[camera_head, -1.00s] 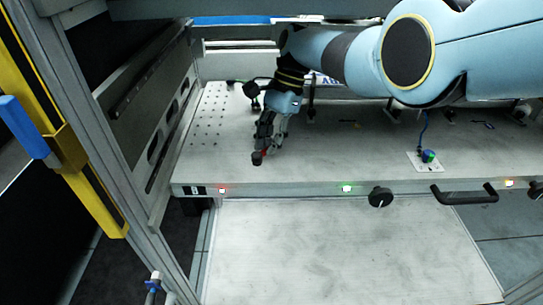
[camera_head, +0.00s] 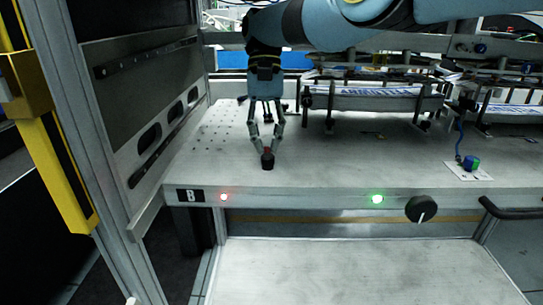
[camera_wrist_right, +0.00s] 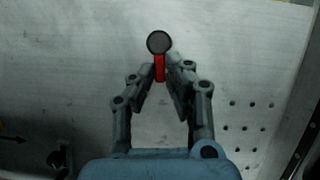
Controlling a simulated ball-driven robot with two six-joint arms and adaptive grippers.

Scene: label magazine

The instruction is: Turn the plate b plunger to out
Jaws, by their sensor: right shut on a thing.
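The plunger is a small black knob (camera_head: 267,163) with a red stem, standing on the grey table top (camera_head: 330,165) near its front edge. In the right wrist view the round black knob (camera_wrist_right: 159,42) lies just past the fingertips and the red stem (camera_wrist_right: 160,72) runs between them. My right gripper (camera_head: 267,151) is shut on the plunger, with one finger on each side of the red stem. A black "B" label (camera_head: 190,196) is on the front edge, left of the plunger. My left gripper is not in view.
A red lamp (camera_head: 223,197), a green lamp (camera_head: 377,199) and a black dial (camera_head: 421,209) sit along the front edge. A blue-green part (camera_head: 471,163) is on a white card at right. Racks with printed sheets (camera_head: 375,91) stand behind. The table around the plunger is clear.

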